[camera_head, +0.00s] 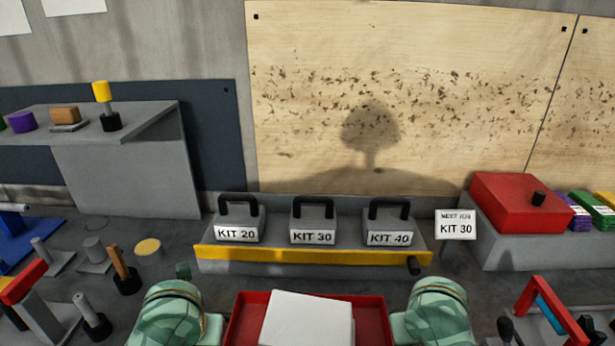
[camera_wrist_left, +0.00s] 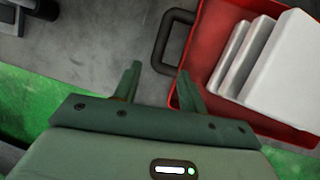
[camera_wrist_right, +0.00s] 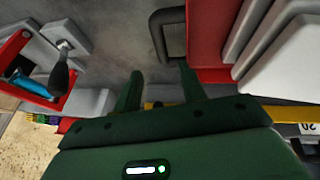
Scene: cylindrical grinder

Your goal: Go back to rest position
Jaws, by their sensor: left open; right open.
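My left gripper (camera_wrist_left: 159,78) is open and empty in the left wrist view. Its fingertips are close to a dark handle (camera_wrist_left: 163,45) on the side of a red tray (camera_wrist_left: 196,60), with nothing between them. My right gripper (camera_wrist_right: 160,76) is open and empty in the right wrist view. A dark handle (camera_wrist_right: 157,36) of the tray lies just past its fingertips. In the head view the red tray (camera_head: 374,318) is at the bottom centre between my two green arms, and white and grey blocks (camera_head: 307,322) lie in it. Both fingertip pairs are hard to see there.
Grey kit boxes (camera_head: 313,222) stand on a yellow-edged shelf (camera_head: 313,255) behind the tray. A red box (camera_head: 515,205) and a sign (camera_head: 455,225) are at right. Upright pegs (camera_head: 92,315) crowd the left; a red-handled fixture (camera_head: 550,310) stands at lower right.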

